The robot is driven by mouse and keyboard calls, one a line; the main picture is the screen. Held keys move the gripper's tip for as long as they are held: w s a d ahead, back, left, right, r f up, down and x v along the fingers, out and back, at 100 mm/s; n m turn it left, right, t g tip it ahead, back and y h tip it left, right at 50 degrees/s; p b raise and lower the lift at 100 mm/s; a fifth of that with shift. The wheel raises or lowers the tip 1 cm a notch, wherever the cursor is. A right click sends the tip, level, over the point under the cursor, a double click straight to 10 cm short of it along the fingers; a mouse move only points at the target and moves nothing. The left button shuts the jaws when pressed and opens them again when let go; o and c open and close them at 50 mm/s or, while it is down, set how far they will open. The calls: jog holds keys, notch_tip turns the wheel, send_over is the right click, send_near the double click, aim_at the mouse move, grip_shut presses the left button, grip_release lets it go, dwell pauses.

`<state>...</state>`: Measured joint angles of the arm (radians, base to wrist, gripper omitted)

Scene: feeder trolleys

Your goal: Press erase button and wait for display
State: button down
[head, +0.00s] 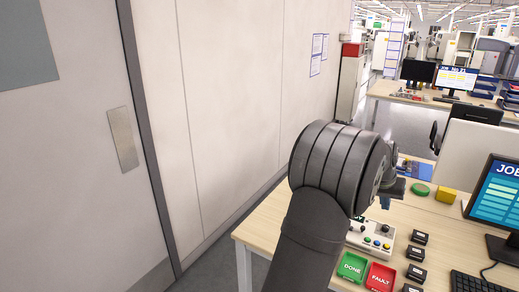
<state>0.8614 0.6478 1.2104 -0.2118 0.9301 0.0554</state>
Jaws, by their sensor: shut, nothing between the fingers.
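A pale control box (371,238) with several small coloured buttons and dark knobs sits on the wooden desk (275,222), in the head view. Its labels are too small to read, so I cannot tell which button is erase. Its back left part is hidden behind my arm, and I cannot make out a display reading on it. My gripper (386,203) is partly hidden behind my wrist. It points down above the far side of the box, shut and empty. I cannot tell whether it touches the box.
A green DONE tray (352,267) and a red FAULT tray (380,276) lie at the front. Small black boxes (417,254) stand right of them, near a keyboard (472,282) and a JOB monitor (497,192). A yellow block (446,195) is behind. A wall (235,90) bounds the left.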

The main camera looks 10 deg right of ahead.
jog(key=m+t+h, duration=0.1)
jog(key=m+t, duration=0.5)
jog(key=m, duration=0.1)
send_over(387, 246)
notch_tip(387, 246, down, 11)
jog(key=shift+s+a, duration=0.25)
jog(key=shift+s, duration=0.05)
jog(key=shift+f, duration=0.1)
jog(key=shift+f, duration=4.35)
jog(key=shift+f, duration=0.15)
jog(key=shift+f, duration=0.25)
